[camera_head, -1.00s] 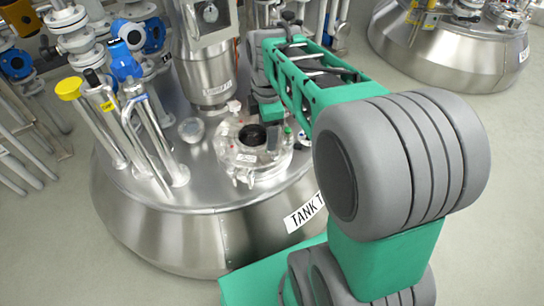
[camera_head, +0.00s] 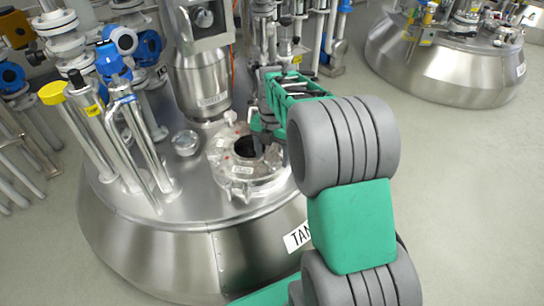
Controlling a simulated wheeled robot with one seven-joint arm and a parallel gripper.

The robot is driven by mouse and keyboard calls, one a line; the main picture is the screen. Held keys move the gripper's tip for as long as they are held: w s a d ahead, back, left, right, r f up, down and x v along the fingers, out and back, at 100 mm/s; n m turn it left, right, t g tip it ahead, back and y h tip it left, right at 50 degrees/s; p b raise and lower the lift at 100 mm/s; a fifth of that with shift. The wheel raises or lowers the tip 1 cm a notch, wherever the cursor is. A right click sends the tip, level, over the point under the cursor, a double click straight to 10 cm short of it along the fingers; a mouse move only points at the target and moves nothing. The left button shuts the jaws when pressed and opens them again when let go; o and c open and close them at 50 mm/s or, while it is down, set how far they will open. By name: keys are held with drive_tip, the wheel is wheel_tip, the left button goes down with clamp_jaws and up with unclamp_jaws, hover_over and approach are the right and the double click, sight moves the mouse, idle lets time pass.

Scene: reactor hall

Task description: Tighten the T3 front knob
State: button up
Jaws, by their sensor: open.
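The tank (camera_head: 160,240) is a wide steel vessel at the left and middle. Its label (camera_head: 298,237) is partly covered by my arm, so its number is hidden. A round manway (camera_head: 222,165) with a dark opening stands on its top. A small metal clamp or knob (camera_head: 241,190) sits at the manway's front edge; its tightness cannot be told. My gripper (camera_head: 260,134) is small in view at the far end of my green and grey arm. It is open, by the back right of the manway, apart from the front knob. Its fingertips are hard to make out.
Upright steel pipes with a yellow cap (camera_head: 51,92) and blue valves (camera_head: 112,62) crowd the left. A steel cylinder (camera_head: 203,85) rises behind the manway. A second tank (camera_head: 440,65) stands at the back right. The floor (camera_head: 470,200) at the right is clear.

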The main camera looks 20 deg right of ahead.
drive_tip(key=shift+c, duration=0.3)
drive_tip(key=c, duration=1.3)
drive_tip(key=shift+r+m+p, duration=0.15)
drive_tip(key=shift+m+p, duration=0.15)
drive_tip(key=shift+p, duration=0.15)
drive_tip(key=m+p, duration=0.2)
drive_tip(key=p, duration=0.1)
drive_tip(key=shift+r, duration=0.15)
drive_tip(key=m+p, duration=0.3)
drive_tip(key=m, duration=0.1)
drive_tip(key=m+p, duration=0.2)
drive_tip(key=m, duration=0.2)
drive_tip(key=shift+p, duration=0.4)
drive_tip(key=shift+m+p, duration=0.75)
drive_tip(key=shift+m, duration=0.95)
